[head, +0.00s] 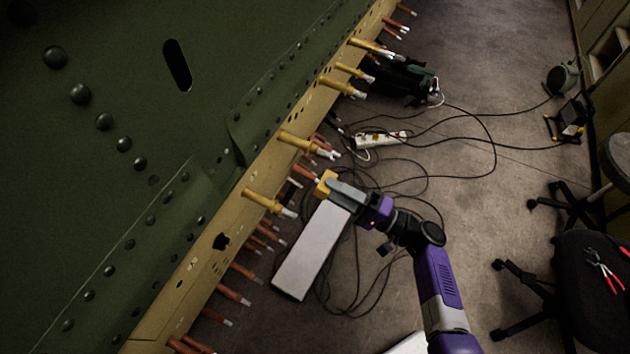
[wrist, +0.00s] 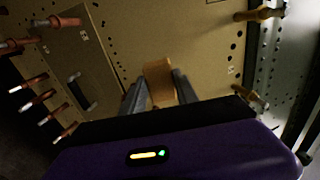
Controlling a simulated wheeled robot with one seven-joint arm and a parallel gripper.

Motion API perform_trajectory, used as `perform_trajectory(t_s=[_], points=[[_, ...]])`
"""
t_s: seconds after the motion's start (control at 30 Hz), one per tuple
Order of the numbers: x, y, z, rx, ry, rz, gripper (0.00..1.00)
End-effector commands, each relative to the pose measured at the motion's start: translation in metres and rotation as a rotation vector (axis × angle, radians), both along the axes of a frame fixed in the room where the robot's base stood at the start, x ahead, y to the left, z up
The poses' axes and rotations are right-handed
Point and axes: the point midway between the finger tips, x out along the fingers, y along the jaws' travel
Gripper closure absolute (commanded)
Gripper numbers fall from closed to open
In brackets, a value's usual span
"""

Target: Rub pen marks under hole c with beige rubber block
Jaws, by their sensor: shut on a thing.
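My gripper (head: 333,185) is shut on the beige rubber block (head: 325,183), which looks orange-tan here. In the wrist view the block (wrist: 158,82) sticks out between the two grey fingers of my gripper (wrist: 160,97). It is close to the yellowish skin panel (wrist: 180,35); I cannot tell whether it touches. In the head view the panel (head: 185,283) is a narrow slanted strip. The wrist view shows small dark holes and faint markings on it. I cannot tell which hole is c, and I cannot make out pen marks near the block.
Copper-coloured fasteners (head: 233,295) and larger yellow ones (head: 268,203) jut from the panel. A pale flat board (head: 310,252) is below my gripper. Black cables and a power strip (head: 382,139) lie on the floor. A dark stool (head: 595,290) with red pliers stands at right.

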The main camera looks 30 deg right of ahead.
Motion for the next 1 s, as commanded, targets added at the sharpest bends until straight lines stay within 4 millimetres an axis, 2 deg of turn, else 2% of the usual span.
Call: perform_trajectory(t_s=[0.17, 0.6, 1.0], points=[[0.005, 0.004, 0.003, 0.003, -0.008, 0.000, 0.97], [0.038, 0.027, 0.012, 0.002, -0.006, 0.001, 0.97], [0.047, 0.034, 0.014, 0.003, -0.005, 0.000, 0.97]])
